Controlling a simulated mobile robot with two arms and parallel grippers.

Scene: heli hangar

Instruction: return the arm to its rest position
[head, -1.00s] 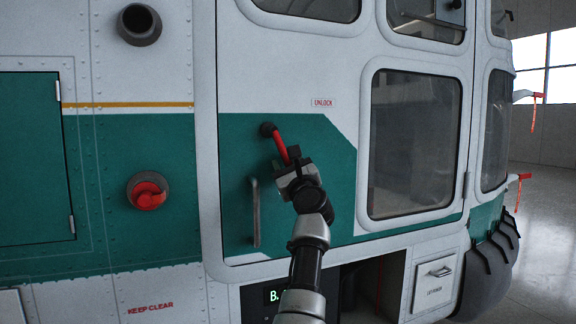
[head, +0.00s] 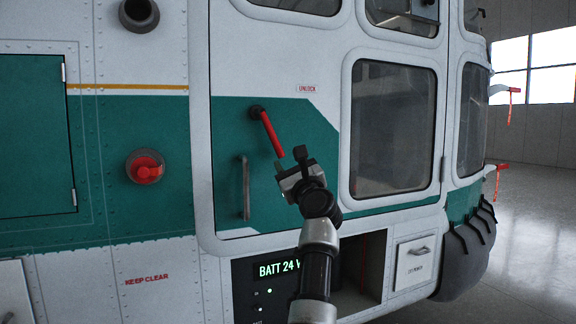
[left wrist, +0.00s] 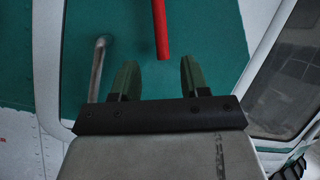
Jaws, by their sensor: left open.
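My left gripper (head: 291,166) is in front of the helicopter's door, just below the lower end of a red lever handle (head: 271,132). The lever hangs from a dark pivot on the green panel and slants down to the right. In the left wrist view my left gripper (left wrist: 155,80) has its two fingers apart with nothing between them. The red lever (left wrist: 160,28) shows beyond the fingertips, apart from them. My right gripper is not in view.
A grey vertical grab handle (head: 245,188) is left of my gripper. Open floor (head: 520,240) lies at the right.

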